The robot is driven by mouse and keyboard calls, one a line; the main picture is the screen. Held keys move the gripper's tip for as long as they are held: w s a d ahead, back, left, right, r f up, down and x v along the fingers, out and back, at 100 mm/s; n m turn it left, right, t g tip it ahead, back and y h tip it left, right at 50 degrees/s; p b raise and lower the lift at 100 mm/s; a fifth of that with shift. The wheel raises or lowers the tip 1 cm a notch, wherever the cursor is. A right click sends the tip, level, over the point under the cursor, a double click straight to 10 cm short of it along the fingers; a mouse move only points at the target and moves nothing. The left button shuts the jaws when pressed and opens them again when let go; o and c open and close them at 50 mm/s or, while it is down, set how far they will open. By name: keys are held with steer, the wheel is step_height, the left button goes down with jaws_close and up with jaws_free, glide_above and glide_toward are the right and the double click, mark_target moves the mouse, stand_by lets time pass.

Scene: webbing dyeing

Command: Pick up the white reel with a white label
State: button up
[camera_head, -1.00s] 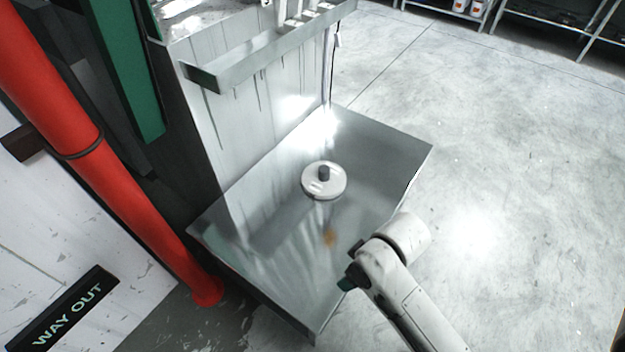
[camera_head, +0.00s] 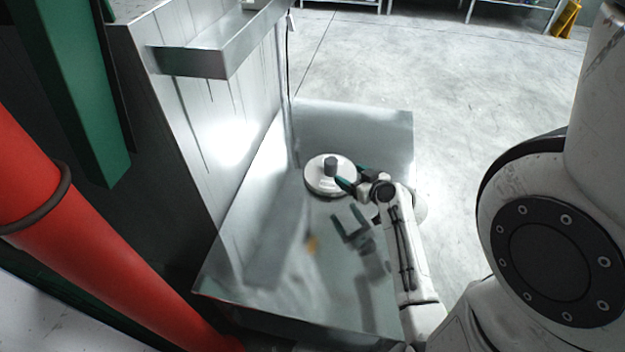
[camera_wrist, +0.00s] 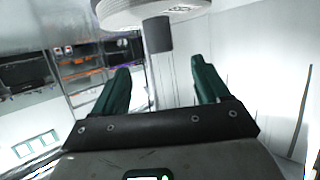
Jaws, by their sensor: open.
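The white reel (camera_head: 321,184) lies flat on the shiny metal tray, with a dark grey knob (camera_head: 330,166) standing up from its middle. My gripper (camera_head: 352,177) is open at the reel's right side, its two green fingers pointing toward the knob. In the wrist view the reel (camera_wrist: 135,14) is at the top and the knob (camera_wrist: 158,36) shows between and beyond the open fingers (camera_wrist: 161,84). I cannot tell if a finger touches the knob or reel. A pale label patch seems to be on the reel, too small to read.
The metal tray (camera_head: 375,125) is otherwise bare, apart from a brownish stain and my arm's reflection. A metal wall with a ledge (camera_head: 205,62) rises on its left. A red pipe (camera_head: 75,240) and green post (camera_head: 75,85) stand further left. Open floor lies to the right.

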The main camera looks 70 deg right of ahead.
mark_target(335, 165)
steer(key=b+x, duration=0.1)
steer(key=x, duration=1)
steer(key=shift+r, duration=0.15)
steer(key=shift+c, duration=0.4)
jaws_close()
